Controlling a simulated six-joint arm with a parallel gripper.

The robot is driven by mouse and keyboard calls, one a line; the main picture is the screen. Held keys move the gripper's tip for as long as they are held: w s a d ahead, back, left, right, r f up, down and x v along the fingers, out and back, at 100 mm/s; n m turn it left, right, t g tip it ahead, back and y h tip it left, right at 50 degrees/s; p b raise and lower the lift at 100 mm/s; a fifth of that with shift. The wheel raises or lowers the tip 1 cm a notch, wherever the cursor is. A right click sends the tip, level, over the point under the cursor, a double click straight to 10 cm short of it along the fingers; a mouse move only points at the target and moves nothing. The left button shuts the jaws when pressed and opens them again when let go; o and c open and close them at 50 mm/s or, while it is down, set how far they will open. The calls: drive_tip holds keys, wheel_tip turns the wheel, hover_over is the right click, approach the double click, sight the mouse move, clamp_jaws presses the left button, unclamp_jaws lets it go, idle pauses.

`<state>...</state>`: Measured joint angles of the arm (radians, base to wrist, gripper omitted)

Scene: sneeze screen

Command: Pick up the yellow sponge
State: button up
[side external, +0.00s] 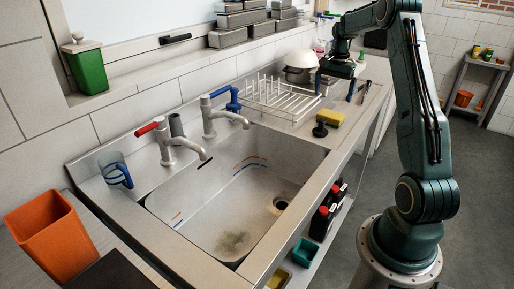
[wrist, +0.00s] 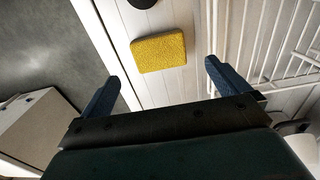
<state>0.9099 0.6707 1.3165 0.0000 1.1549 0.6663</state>
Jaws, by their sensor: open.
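A white dish rack (side external: 280,97) stands beside the gripper. A black round object (side external: 320,130) sits close to the sponge at the sink's edge. The sink (side external: 225,205) opens in front, with two taps behind it.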

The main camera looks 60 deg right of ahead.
hover_over(330, 114)
drive_tip(key=shift+a+f, duration=0.1)
drive_tip(key=shift+f, duration=2.2)
drive_tip(key=shift+f, duration=0.1)
drive_tip(key=shift+s+f, duration=0.15)
drive_tip(key=shift+f, duration=2.3)
drive_tip(key=shift+c, duration=0.4)
drive_tip(key=c, duration=0.7)
